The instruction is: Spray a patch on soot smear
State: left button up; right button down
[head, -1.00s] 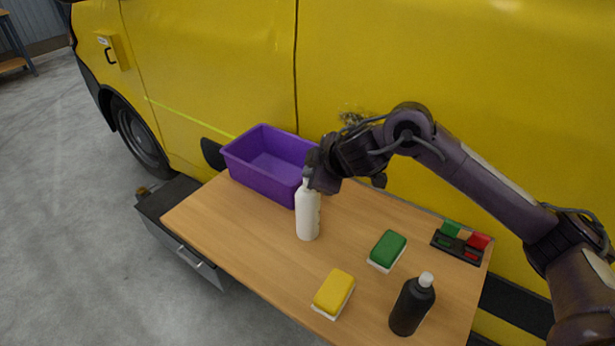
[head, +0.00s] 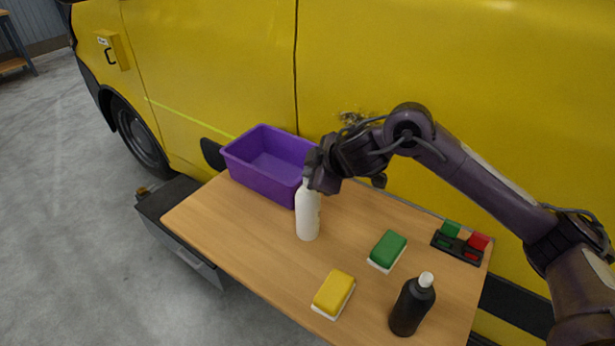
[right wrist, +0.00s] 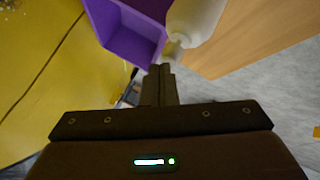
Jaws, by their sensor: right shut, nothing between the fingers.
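A white bottle (head: 307,214) stands upright on the wooden table, in front of the purple bin. My right gripper (head: 313,181) is at the top of the bottle and hides part of its head. In the right wrist view, the fingers (right wrist: 161,72) are shut with nothing between them, and the bottle (right wrist: 195,20) is just beyond their tips. I cannot tell whether they touch it. A dark soot smear (head: 350,117) marks the yellow van panel behind my right arm, which partly hides it. My left gripper is not in view.
The purple bin (head: 233,158) stands at the table's back left. A yellow sponge (head: 334,291), a green sponge (head: 388,248), a black bottle (head: 411,306) and a black tray (head: 457,248) with green and red pieces are on the table (head: 250,240). The yellow van (head: 215,70) stands close behind.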

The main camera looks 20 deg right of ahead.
jog(key=shift+f, duration=0.2)
dwell(0.3)
jog(key=shift+f, duration=0.3)
jog(key=shift+r+p, duration=0.4)
jog(key=shift+p, duration=0.15)
dwell(0.3)
notch_tip(320, 180, up, 6)
jog(key=p, duration=0.6)
